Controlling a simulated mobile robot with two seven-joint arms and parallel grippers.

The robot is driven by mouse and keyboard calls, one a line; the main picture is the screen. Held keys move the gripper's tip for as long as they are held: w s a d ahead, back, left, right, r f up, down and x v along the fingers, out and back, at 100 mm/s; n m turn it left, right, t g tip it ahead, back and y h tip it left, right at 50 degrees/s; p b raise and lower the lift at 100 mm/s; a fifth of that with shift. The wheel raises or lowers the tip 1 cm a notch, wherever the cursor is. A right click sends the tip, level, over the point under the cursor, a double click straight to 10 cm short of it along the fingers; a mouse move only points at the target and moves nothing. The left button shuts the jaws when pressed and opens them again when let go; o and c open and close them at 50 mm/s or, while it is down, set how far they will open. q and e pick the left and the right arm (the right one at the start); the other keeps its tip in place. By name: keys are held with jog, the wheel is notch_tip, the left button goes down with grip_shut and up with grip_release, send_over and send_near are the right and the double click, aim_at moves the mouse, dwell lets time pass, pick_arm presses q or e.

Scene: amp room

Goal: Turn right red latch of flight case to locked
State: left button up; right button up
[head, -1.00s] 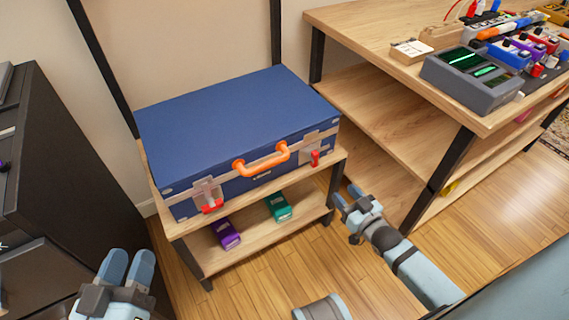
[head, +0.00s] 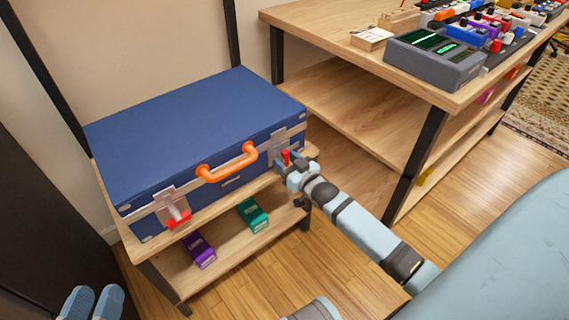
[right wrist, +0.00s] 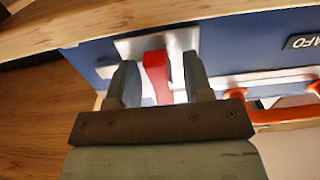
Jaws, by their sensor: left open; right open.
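A blue flight case (head: 195,135) with an orange handle (head: 227,165) lies closed on a wooden shelf unit. Its right red latch (head: 286,157) is partly behind my right gripper (head: 287,166). In the right wrist view the red latch (right wrist: 156,75) sits on a silver plate (right wrist: 185,42), between the two open fingers of my right gripper (right wrist: 156,82). There is a small gap to each finger. The left red latch (head: 178,217) sits on its own metal plate at the case's left front. My left gripper (head: 92,303) is open and empty at the bottom left edge, far from the case.
A purple box (head: 199,250) and a green box (head: 252,215) lie on the lower shelf (head: 226,246). A wooden table (head: 330,45) with a grey device (head: 436,58) and several small coloured units stands to the right. A dark cabinet (head: 45,220) is at the left.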

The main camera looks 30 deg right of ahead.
jog(key=shift+w, duration=0.4)
grip_shut()
jog(key=shift+r, duration=0.1)
